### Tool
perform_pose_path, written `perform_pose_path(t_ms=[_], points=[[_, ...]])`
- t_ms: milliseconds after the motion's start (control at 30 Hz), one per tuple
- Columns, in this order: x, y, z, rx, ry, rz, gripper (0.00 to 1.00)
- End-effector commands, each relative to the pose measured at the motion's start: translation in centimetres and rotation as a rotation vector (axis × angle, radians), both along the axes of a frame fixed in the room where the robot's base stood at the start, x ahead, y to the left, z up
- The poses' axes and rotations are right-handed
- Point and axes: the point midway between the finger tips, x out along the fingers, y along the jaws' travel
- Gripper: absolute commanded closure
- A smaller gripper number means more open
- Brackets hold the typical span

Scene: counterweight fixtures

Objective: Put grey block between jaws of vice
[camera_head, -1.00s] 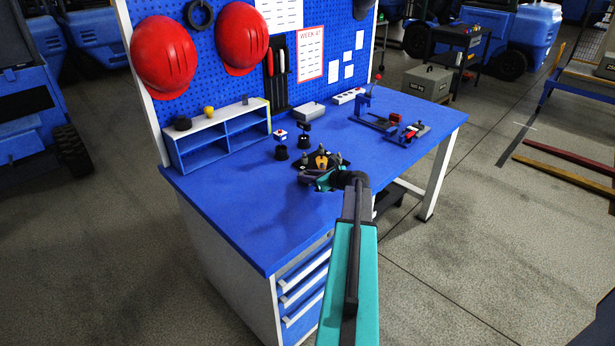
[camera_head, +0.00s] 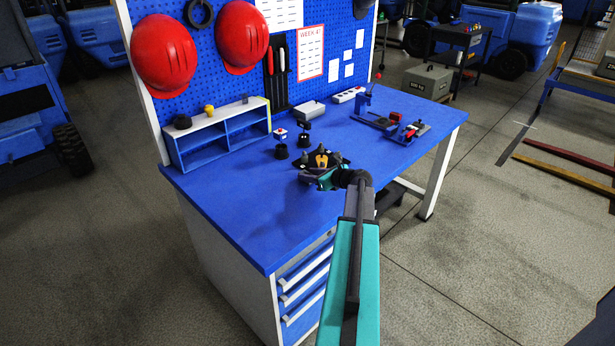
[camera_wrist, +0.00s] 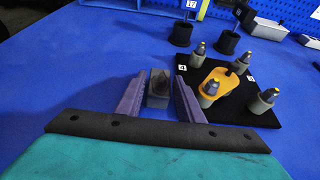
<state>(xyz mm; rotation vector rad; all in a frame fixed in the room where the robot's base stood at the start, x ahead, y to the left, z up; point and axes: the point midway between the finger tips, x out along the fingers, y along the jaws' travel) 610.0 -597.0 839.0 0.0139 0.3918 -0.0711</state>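The grey block (camera_wrist: 158,88) stands on the blue table in the wrist view, with a darker top. My gripper (camera_wrist: 161,80) reaches around it, one purple-grey finger on each side. The fingers look open: a narrow gap shows on the right of the block, while contact on the left is unclear. In the head view my gripper (camera_head: 308,178) is low over the table's front part, and the block is not clear there. A small blue fixture with red parts (camera_head: 411,131), seemingly the vice, sits towards the table's right end. Its jaws are too small to make out.
A black mat (camera_wrist: 212,98) with several yellow-tipped grey pegs and a yellow piece (camera_wrist: 219,85) lies just right of my gripper. Two black cups (camera_wrist: 228,42) stand behind. A blue fixture with a red-knobbed lever (camera_head: 371,118) is beside the vice. A shelf (camera_head: 218,136) stands left.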

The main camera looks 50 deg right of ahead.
Motion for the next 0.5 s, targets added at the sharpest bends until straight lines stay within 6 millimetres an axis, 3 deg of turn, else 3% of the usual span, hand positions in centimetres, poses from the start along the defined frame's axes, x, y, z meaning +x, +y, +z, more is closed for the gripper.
perform_pose_path(t_ms=[500], points=[[-7.2, 0.6, 2.8, -0.001, 0.000, -0.003, 0.66]])
